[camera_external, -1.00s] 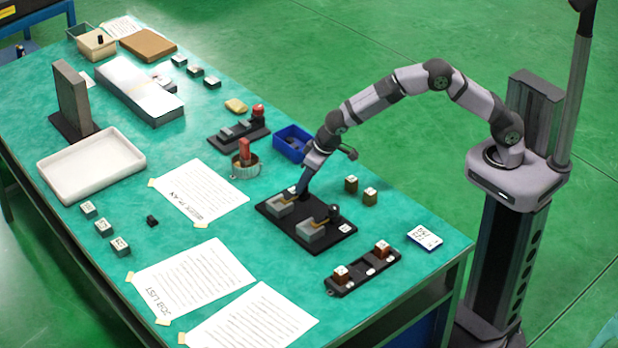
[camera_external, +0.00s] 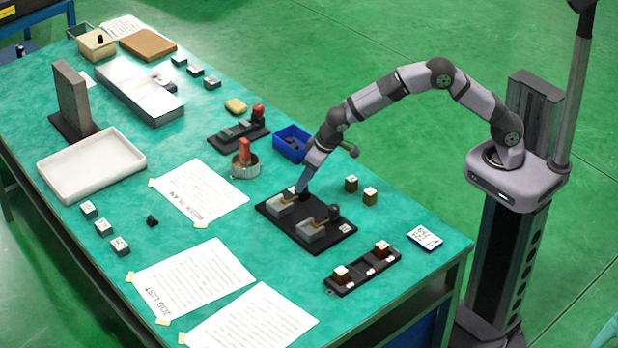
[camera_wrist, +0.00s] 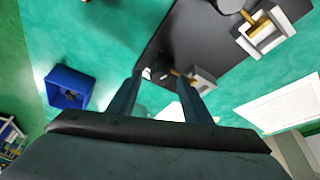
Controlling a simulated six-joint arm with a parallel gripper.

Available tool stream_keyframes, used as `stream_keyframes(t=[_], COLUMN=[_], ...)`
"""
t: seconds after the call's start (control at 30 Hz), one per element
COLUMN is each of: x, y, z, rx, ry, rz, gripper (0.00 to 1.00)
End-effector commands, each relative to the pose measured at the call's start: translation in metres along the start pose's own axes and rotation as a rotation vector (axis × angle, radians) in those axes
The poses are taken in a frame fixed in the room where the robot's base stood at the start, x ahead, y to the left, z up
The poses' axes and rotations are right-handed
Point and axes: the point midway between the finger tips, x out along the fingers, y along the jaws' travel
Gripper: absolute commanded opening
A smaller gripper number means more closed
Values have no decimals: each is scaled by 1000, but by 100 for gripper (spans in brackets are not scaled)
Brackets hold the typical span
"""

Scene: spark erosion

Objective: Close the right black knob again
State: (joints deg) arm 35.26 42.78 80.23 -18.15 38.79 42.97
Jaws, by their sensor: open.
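A black plate (camera_external: 263,209) bears two grey clamp blocks with brass bars. The nearer block (camera_external: 312,231) has a black knob (camera_external: 333,212) beside it, with nothing touching it. My gripper (camera_external: 301,190) points down at the other, farther block (camera_external: 280,206); its black knob is hard to tell from the dark fingertips. In the wrist view, my gripper (camera_wrist: 160,78) is open, its fingers spread either side of the plate's end. A brass bar and grey block (camera_wrist: 204,79) show by the right finger. The other block (camera_wrist: 264,34) and its knob (camera_wrist: 230,4) are at the upper right.
A blue bin (camera_external: 291,145) and a cup with a red-topped piece (camera_external: 244,165) stand behind the plate. Two small brown blocks (camera_external: 351,184) are to its right, and a black rail (camera_external: 362,272) lies in front. Paper sheets (camera_external: 199,192) lie flat on the left.

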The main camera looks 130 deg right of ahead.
Motion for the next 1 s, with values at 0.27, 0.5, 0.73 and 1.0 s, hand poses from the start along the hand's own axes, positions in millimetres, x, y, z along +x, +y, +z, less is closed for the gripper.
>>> stream_keyframes(t=[0.27, 0.5, 0.73, 1.0], x=[-38, -58, -61, -61], y=[-1, 0, 0, -1], z=[0, 0, 0, 0], rx=[2, 1, 1, 0], ry=[4, 1, 1, 0], rz=[-4, -2, -2, -2], gripper=[45, 45, 45, 45])
